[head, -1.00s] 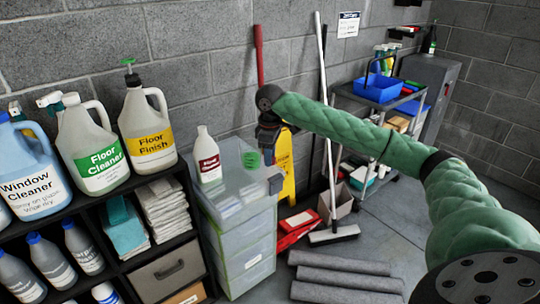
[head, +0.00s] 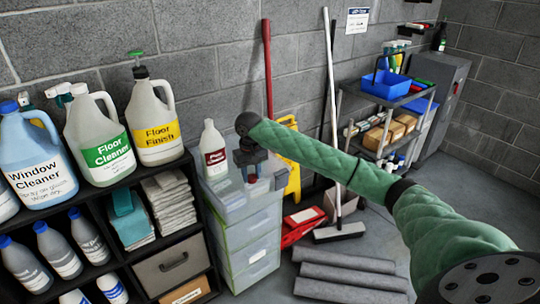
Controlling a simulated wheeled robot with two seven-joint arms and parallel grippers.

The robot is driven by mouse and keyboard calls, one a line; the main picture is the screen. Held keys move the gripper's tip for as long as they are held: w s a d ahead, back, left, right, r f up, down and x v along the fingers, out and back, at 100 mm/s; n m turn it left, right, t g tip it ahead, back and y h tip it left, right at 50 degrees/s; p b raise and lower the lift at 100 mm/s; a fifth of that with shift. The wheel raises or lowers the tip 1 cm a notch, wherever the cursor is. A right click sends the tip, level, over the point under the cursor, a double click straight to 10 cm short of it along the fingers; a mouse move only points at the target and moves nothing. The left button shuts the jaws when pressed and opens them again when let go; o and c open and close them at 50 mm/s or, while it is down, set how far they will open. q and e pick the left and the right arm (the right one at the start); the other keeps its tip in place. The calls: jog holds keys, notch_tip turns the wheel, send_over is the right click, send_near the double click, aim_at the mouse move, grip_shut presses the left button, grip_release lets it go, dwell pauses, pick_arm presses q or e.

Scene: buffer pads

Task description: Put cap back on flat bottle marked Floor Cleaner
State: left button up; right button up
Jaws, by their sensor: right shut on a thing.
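The Floor Cleaner bottle (head: 84,132), a white jug with a green label, stands upright on top of the black shelf at the left. No cap shows on its neck. My right gripper (head: 252,172) is over the translucent drawer unit, just right of a small white bottle with a red label. It is shut on the green cap, which the gripper and wrist hide from view now. My left gripper is not in view.
The Window Cleaner jug (head: 42,192) and Floor Finish jug (head: 152,116) flank the Floor Cleaner bottle closely. The small white bottle (head: 213,139) stands on the drawer unit (head: 244,243) beside my gripper. Grey rolls (head: 345,272) lie on the floor.

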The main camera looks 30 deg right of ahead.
jog(key=s+a+f+b, duration=0.1)
jog(key=s+a+f, duration=0.2)
jog(key=a+f, duration=0.5)
jog(key=s+a+f+n, duration=0.1)
jog(key=s+a+f, duration=0.2)
jog(key=a+f, duration=0.6)
jog(key=shift+s+a+f+b, duration=0.2)
jog(key=shift+s+f+b, duration=0.1)
jog(key=shift+s+b, duration=0.1)
